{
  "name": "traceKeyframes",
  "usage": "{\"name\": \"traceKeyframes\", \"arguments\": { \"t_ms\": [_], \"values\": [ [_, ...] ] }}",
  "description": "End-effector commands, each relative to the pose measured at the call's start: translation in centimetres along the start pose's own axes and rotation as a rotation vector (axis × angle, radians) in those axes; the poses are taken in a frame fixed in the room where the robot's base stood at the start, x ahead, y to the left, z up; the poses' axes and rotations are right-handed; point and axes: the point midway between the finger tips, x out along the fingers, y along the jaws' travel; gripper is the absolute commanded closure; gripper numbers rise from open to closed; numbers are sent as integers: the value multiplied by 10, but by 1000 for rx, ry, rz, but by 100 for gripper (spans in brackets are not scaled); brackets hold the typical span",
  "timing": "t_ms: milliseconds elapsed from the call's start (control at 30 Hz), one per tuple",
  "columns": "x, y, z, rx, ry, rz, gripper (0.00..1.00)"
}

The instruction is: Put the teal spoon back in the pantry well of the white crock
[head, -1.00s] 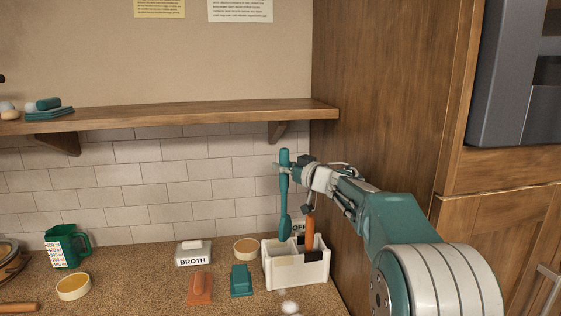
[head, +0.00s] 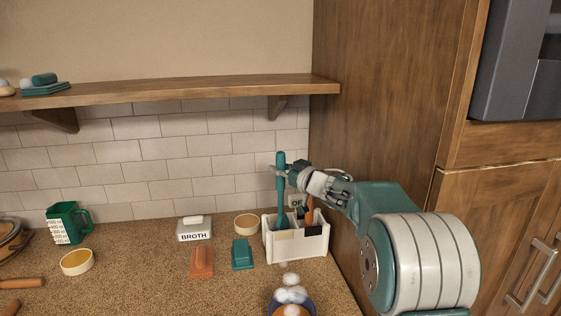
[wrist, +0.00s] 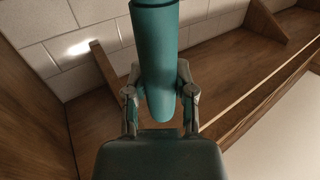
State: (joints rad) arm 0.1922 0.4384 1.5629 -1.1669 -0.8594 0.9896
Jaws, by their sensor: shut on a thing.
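The teal spoon (head: 281,188) is upright with its bowl end down. My gripper (head: 281,173) is shut on its handle near the top. The wrist view shows the teal handle (wrist: 158,60) between both fingers (wrist: 160,98). The white crock (head: 312,247) stands on the counter against the wooden side panel. An orange-handled utensil (head: 309,213) stands in the crock, partly behind my gripper. I cannot read the well labels.
The BROTH box (head: 194,230), a round dish (head: 246,224), an orange block (head: 201,262) and a teal block (head: 242,254) lie left of the crock. A bowl of white balls (head: 291,300) is in front. A wooden shelf (head: 180,92) runs above.

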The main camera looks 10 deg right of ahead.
Motion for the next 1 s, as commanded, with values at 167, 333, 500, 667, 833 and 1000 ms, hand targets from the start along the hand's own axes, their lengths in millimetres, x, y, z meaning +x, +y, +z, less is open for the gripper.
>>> {"name": "traceKeyframes", "arguments": {
  "t_ms": [167,333,500,667,833,1000],
  "values": [
    [0,0,14,2,0,1,100],
    [0,0,27,2,0,0,100],
    [0,0,38,1,0,0,100],
    [0,0,43,0,1,1,100],
    [0,0,44,0,1,1,100],
    [0,0,44,0,1,1,48]
  ]
}}
